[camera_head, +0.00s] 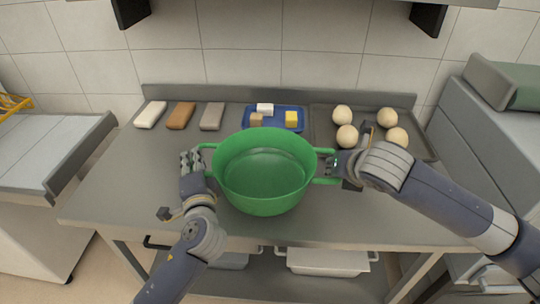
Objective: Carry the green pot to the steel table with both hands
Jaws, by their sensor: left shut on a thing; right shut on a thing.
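The green pot (264,205) is upright and empty, over the front middle of the steel table (130,190). I cannot tell whether its base touches the tabletop. My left gripper (198,160) is shut on the pot's left handle. My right gripper (332,165) is shut on the pot's right handle. The fingers partly hide both handles.
Behind the pot are a blue tray (274,129) with small blocks, and a dark tray (375,153) with several dough balls. Three bars, including a brown one (181,115), lie at back left. A white bin (328,262) sits below. The table's left side is clear.

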